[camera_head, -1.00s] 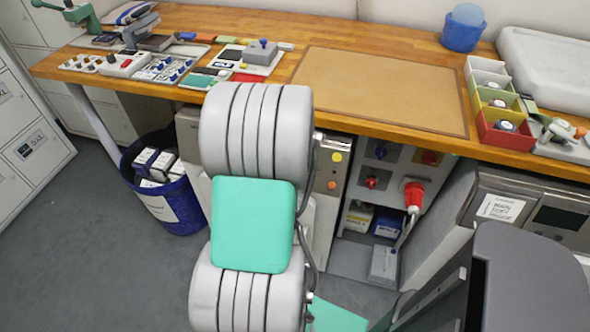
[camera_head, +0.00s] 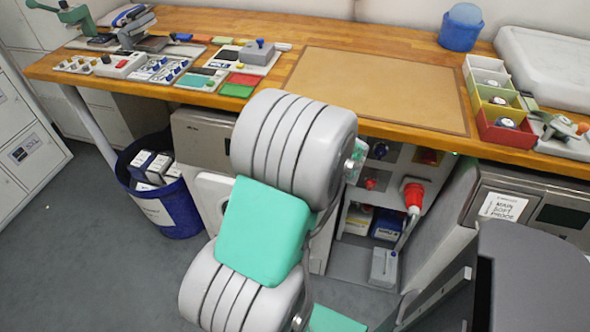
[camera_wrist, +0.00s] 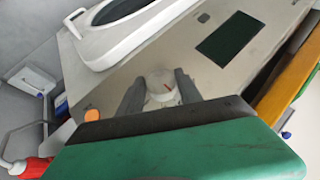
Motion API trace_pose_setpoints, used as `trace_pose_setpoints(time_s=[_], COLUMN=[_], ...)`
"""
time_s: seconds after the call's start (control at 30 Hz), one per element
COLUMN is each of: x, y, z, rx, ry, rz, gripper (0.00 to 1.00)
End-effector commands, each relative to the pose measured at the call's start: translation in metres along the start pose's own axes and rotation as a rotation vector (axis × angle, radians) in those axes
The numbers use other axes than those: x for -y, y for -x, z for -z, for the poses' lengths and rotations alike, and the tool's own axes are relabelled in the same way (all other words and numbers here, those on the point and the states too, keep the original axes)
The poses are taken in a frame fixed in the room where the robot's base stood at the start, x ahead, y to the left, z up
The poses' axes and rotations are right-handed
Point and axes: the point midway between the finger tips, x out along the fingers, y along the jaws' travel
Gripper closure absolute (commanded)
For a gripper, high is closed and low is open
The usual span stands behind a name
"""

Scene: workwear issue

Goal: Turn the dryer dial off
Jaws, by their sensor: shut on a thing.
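The dryer dial (camera_wrist: 160,82) is a pale round knob with a small red mark on the dryer's grey front panel (camera_wrist: 215,75). In the wrist view, my gripper (camera_wrist: 161,92) has one dark finger on each side of it and is shut on it. Beside the dial on the panel are an orange button (camera_wrist: 92,115) and a dark display (camera_wrist: 230,39). In the head view, the dryer (camera_head: 205,130) stands under the bench, partly behind my arm. The dial and my gripper are hidden there.
The wooden bench (camera_head: 390,36) runs above the dryer, with its edge close to the panel. A socket unit with a red plug (camera_head: 413,193) stands to the right of the dryer. A blue bin (camera_head: 180,215) stands on the floor to the left.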

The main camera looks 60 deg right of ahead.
Motion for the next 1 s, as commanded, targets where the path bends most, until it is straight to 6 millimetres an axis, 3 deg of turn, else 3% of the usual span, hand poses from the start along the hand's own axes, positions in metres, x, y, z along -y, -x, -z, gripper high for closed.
trace_pose_setpoints(time_s=[0.27,0.3,0.53,0.83,1.0], x=[0.0,0.0,0.0,0.0,0.001], y=[0.0,0.0,0.0,0.003,0.033], z=[0.0,0.0,0.0,0.001,0.002], rx=[0.0,0.0,0.0,-0.001,-0.006], ry=[0.001,0.001,0.001,0.0,0.0], rz=[0.001,0.001,0.0,-0.001,-0.001], gripper=[0.98,0.56,0.38,0.36,0.36])
